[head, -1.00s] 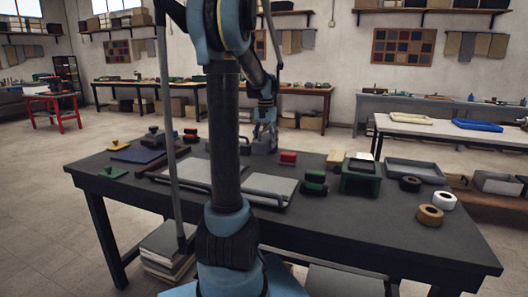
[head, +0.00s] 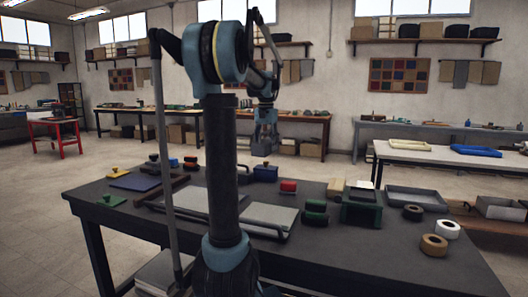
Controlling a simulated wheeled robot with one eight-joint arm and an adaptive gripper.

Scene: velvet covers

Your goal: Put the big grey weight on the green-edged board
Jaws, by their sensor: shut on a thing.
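My gripper (head: 265,136) is raised above the far side of the dark table and shut on a grey block, the big grey weight (head: 262,149), which hangs clear of the tabletop. Two pale grey boards lie on the table: one on the left (head: 208,200), partly hidden by my arm, and one on the right (head: 268,215) with a dark rail along its edge. I cannot make out a green edge on either board at this size.
Dark blocks (head: 314,211), a green stand (head: 360,208), a grey tray (head: 415,199) and tape rolls (head: 434,244) fill the right. A green piece (head: 111,201) lies left.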

